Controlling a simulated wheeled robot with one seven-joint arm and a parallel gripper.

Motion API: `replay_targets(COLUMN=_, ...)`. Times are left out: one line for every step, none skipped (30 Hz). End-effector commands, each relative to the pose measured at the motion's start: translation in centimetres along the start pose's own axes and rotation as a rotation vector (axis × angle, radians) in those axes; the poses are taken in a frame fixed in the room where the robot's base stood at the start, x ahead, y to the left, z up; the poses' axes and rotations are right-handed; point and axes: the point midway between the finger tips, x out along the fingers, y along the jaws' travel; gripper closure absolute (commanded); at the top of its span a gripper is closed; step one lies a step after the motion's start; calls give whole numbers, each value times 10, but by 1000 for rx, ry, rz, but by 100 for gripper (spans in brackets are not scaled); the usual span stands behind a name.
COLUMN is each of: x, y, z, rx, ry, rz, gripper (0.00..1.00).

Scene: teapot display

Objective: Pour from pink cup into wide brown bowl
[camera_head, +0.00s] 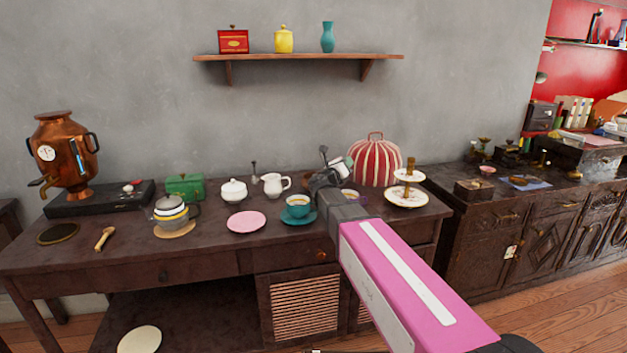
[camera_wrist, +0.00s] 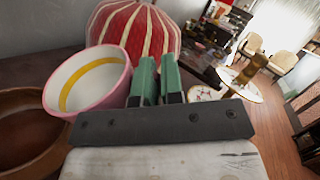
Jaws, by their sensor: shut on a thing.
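In the wrist view, the pink cup (camera_wrist: 88,85) has a pink outside and a white inside with a curved yellow band. I cannot tell whether the band is liquid or decoration. My gripper (camera_wrist: 158,72) has two green fingers close together at the cup's right side, shut on it. The exact grip point is hidden. The wide brown bowl (camera_wrist: 28,128) is at the left edge, partly cut off, below and left of the cup. In the head view my gripper (camera_head: 335,163) is over the table's right part; the bowl is not clearly visible there.
A red striped tea cosy (camera_head: 376,160) stands behind my gripper, with a tiered stand (camera_head: 408,190) to its right. A teal cup (camera_head: 298,206), pink plate (camera_head: 246,222) and white creamer (camera_head: 275,185) stand left. A wall shelf (camera_head: 300,57) hangs above.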

Motion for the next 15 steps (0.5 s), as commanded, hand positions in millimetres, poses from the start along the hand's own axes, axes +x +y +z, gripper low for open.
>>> replay_targets(x=2, y=-7, z=-3, rx=38, ry=16, rz=1, gripper=100)
replay_targets(x=3, y=-10, z=-5, rx=63, ry=27, rz=2, gripper=100)
replay_targets(x=5, y=-13, z=-8, rx=96, ry=40, rz=4, gripper=100)
replay_targets(x=6, y=-16, z=-9, rx=123, ry=52, rz=7, gripper=100)
replay_targets(x=8, y=-18, z=-11, rx=151, ry=63, rz=8, gripper=100)
replay_targets(x=10, y=-22, z=-14, rx=187, ry=77, rz=9, gripper=100)
replay_targets(x=11, y=-25, z=-16, rx=214, ry=87, rz=9, gripper=100)
replay_targets(x=13, y=-27, z=-18, rx=243, ry=99, rz=10, gripper=100)
replay_targets(x=14, y=-30, z=-20, rx=283, ry=115, rz=12, gripper=100)
replay_targets(x=15, y=-32, z=-22, rx=314, ry=128, rz=13, gripper=100)
replay_targets(x=16, y=-34, z=-24, rx=341, ry=139, rz=15, gripper=100)
replay_targets(x=16, y=-36, z=-27, rx=378, ry=154, rz=17, gripper=100)
replay_targets(x=17, y=-35, z=-29, rx=399, ry=162, rz=19, gripper=100)
replay_targets(x=17, y=-34, z=-32, rx=417, ry=170, rz=20, gripper=100)
replay_targets(x=17, y=-34, z=-35, rx=441, ry=180, rz=21, gripper=100)
